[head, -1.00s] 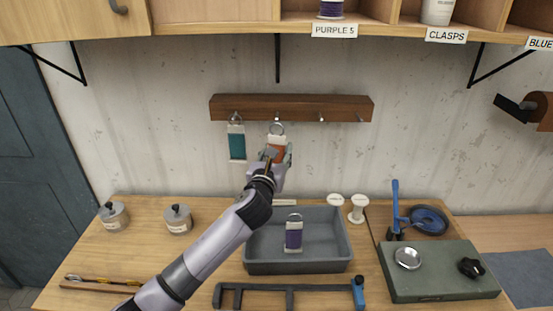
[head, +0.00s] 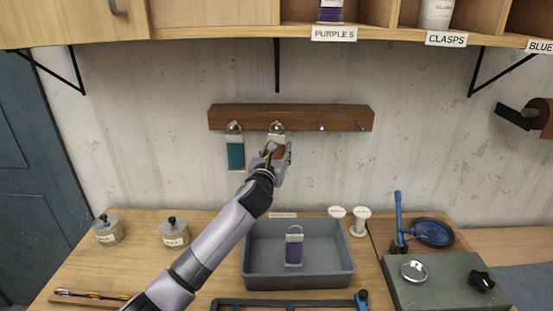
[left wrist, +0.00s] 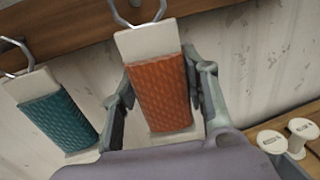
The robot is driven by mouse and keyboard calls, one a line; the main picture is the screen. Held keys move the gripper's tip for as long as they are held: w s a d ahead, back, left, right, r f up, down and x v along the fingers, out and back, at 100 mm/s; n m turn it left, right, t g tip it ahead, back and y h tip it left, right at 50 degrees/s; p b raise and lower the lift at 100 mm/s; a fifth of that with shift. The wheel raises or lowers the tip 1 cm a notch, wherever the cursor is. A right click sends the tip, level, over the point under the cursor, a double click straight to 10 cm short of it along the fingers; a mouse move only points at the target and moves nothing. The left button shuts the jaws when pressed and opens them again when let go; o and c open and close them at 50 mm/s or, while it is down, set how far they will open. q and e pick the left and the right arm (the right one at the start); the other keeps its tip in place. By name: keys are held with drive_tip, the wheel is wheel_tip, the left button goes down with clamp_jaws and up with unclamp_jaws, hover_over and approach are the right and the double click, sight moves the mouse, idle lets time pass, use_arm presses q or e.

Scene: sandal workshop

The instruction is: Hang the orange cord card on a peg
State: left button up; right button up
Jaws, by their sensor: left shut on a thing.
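The orange cord card (head: 279,152) is held upright in front of the wall, its metal ring at the second peg from the left on the brown peg rail (head: 348,117). My left gripper (head: 275,155) is shut on the card; the left wrist view shows the orange cord (left wrist: 163,92) between its fingers. I cannot tell whether the ring is around the peg. The teal cord card (head: 235,154) hangs on the leftmost peg. The two right pegs (head: 321,126) are bare. A purple cord card (head: 294,250) is in the grey tray (head: 251,273). My right gripper is not in view.
Shelves with labels run above the rail. On the bench are two lidded pots (head: 174,232), white spools (head: 360,222), a blue tool (head: 399,220) and a green-grey slab (head: 437,292).

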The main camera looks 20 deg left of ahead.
use_arm(q)
drive_tip(key=shift+w+a+f, duration=0.1)
drive_tip(key=shift+w+a, duration=0.05)
drive_tip(key=shift+w, duration=0.35)
drive_tip(key=shift+w+a+f, duration=0.2)
drive_tip(key=shift+w+f, duration=0.2)
drive_tip(key=shift+w, duration=0.15)
drive_tip(key=o, duration=1.3)
drive_tip(key=shift+o, duration=0.2)
